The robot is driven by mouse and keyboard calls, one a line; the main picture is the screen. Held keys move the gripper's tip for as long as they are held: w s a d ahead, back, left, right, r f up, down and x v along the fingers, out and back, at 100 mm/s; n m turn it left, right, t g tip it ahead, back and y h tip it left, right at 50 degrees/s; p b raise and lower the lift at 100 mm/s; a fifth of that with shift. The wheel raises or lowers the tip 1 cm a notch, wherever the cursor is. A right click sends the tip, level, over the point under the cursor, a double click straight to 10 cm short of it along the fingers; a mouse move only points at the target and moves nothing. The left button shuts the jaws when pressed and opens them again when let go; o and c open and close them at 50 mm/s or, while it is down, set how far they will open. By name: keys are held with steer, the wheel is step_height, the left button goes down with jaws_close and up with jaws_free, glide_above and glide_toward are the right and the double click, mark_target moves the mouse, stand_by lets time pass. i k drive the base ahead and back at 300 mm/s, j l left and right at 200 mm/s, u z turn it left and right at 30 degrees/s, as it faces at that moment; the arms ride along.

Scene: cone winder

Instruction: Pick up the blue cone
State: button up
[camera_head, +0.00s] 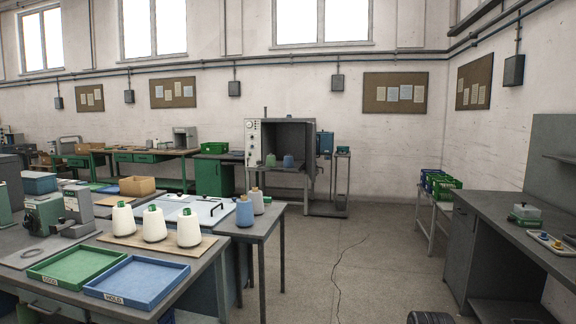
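A smaller blue cone (288,161) shows farther back in the open cabinet machine (252,150), beside a green cone (270,161). Both blue cones look free of any gripper. My gripper does not show in this view.
Three white cones, one in front (189,229), stand on a board left of the blue cone. A green tray (42,272) and a blue tray (100,293) lie in front of them. A dark workbench (490,215) stands right. The middle floor (365,265) is clear.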

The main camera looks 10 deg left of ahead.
mark_target(288, 163)
steer(key=i+j, duration=0.1)
steer(key=i, duration=0.8)
steer(key=i+z, duration=0.15)
steer(key=i, duration=1.7)
steer(key=i+u, duration=0.1)
steer(key=i, duration=1.75)
steer(key=i+u, duration=0.15)
steer(key=i, duration=0.75)
steer(key=i+l+u, duration=0.15)
steer(key=i, duration=0.8)
steer(key=i+j+u, duration=0.1)
steer(key=i+u, duration=0.35)
steer(key=i, duration=0.25)
steer(key=i+l+u, duration=0.1)
steer(key=i+u, duration=0.35)
steer(key=i, duration=0.25)
steer(key=i+j+z, duration=0.3)
steer(key=i+j, duration=0.6)
